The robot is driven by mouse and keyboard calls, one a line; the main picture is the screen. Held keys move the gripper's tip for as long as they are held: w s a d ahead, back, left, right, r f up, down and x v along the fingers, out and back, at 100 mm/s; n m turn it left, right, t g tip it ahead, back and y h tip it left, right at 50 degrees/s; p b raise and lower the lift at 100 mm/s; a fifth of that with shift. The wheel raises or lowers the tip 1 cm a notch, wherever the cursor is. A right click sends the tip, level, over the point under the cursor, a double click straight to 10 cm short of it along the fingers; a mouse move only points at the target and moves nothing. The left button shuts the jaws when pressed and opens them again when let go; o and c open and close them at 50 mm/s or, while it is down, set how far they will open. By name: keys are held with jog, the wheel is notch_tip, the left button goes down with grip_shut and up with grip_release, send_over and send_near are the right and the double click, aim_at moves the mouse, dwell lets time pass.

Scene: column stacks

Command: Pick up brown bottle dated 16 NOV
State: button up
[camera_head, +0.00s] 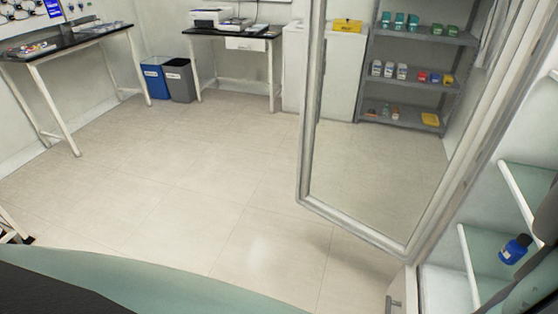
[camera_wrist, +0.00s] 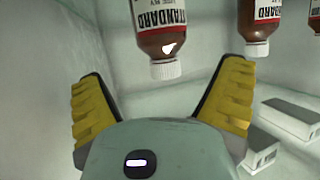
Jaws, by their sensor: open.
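In the wrist view, a brown bottle (camera_wrist: 162,42) with a white cap and a white and red label reading STANDARD hangs into the picture from the top edge, cap down in the image. Its far end is cut off. A second similar brown bottle (camera_wrist: 259,35) is to its right, and part of a third (camera_wrist: 313,17) shows at the top right corner. No date is readable on any of them. My gripper (camera_wrist: 162,88) has its two yellow fingers wide apart, with nothing between them. The nearest bottle's cap appears between and beyond the fingertips.
White boxes (camera_wrist: 292,118) lie right of my gripper inside the pale compartment. In the head view, an open glass door (camera_head: 375,130) stands beside a cabinet with shelves (camera_head: 480,265) and a blue bottle (camera_head: 515,249). The floor (camera_head: 190,200) is clear.

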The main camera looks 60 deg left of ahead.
jog(key=shift+p+x, duration=0.5)
jog(key=shift+x, duration=0.35)
jog(key=shift+p+x, duration=0.65)
jog(key=shift+x, duration=1.25)
jog(key=shift+w+a+r, duration=0.15)
grip_shut()
jog(key=shift+w, duration=0.1)
